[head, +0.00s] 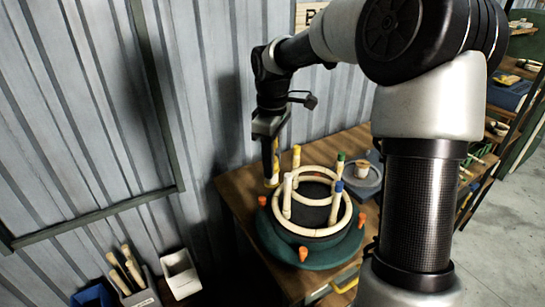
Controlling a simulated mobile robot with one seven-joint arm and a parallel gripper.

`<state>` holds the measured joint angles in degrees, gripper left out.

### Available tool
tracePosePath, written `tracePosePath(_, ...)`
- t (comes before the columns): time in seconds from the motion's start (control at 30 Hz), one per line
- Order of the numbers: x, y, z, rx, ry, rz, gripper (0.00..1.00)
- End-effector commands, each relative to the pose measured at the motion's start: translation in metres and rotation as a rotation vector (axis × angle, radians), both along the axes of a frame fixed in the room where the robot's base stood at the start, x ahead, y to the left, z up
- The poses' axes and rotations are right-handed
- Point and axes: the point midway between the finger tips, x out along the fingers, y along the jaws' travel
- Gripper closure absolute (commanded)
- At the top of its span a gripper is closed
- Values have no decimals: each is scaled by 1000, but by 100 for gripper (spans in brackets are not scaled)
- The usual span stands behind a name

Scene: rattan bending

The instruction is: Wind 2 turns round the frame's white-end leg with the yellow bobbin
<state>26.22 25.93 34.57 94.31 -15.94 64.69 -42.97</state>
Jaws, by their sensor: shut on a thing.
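The rattan frame (312,233) has two pale rings and upright legs with coloured ends. It stands on a round dark green base on the table. Its white-end leg (288,192) is at the front left. Other legs have yellow (296,151), green (340,157) and blue (339,187) ends. My gripper (273,178) points down just left of the frame, beside the white-end and yellow-end legs. It is shut on the yellow bobbin (275,165), which is small and partly hidden by the fingers. I cannot tell whether any strand runs round the white-end leg.
Orange pegs (303,254) stand round the green base (330,259). The corrugated wall (90,120) is close behind my arm. Bins (181,274) sit at lower left. Shelves (510,95) stand at right.

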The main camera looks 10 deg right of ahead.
Motion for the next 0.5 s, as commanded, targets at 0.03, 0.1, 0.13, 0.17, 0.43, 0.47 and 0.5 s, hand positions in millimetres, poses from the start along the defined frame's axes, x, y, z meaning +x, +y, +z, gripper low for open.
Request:
tracePosePath(0.03, 0, 0, -10, 1, 1, 1, 92)
tracePosePath(0.1, 0, 0, -19, 0, 2, 1, 92)
tracePosePath(0.13, -1, 0, -22, 0, 2, 1, 92)
tracePosePath(0.17, 0, 0, -26, 0, 2, 1, 92)
tracePosePath(0.43, 0, 0, -51, 1, 2, 1, 92)
tracePosePath(0.47, 0, 0, -52, 1, 1, 1, 92)
tracePosePath(0.5, 0, 0, -54, 1, 1, 1, 92)
